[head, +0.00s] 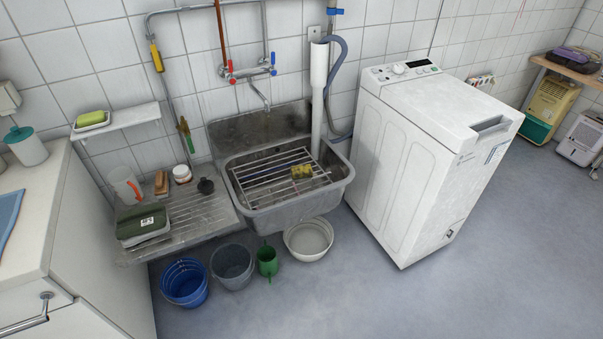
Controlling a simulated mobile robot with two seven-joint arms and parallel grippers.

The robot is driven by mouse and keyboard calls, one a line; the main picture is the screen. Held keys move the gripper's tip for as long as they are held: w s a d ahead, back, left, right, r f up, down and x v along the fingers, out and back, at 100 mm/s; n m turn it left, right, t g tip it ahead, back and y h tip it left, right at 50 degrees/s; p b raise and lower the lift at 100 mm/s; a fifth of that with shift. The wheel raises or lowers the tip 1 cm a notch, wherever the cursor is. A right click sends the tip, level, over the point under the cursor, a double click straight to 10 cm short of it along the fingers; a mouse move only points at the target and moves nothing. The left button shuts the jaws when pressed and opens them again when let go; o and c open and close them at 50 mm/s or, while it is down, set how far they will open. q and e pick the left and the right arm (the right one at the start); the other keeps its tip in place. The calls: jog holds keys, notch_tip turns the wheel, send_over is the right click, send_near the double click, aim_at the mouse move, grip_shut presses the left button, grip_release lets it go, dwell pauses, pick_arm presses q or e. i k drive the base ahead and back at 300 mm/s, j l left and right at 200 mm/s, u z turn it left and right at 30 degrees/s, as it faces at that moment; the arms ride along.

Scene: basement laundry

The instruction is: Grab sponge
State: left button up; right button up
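A small yellow sponge (301,172), with what looks like a darker side, lies on the metal bar rack (262,172) across the grey utility sink (300,212). It sits toward the right part of the rack, near the white standpipe. A yellow-green block (91,118) lies in a white dish on the wall shelf to the left; I cannot tell whether it is soap or another sponge. Neither of my grippers is in view.
Buckets (184,283), a green watering can (267,261) and a white basin (308,238) stand below. A white washing machine (425,150) stands right.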

aim_at(305, 171)
jog(key=i+j, duration=0.2)
jog(key=i, duration=0.25)
jog(key=i+j, duration=0.2)
jog(key=i, duration=0.3)
jog(key=i+j+z, duration=0.1)
jog(key=z, duration=0.25)
jog(key=i+z, duration=0.1)
jog(key=z, duration=1.1)
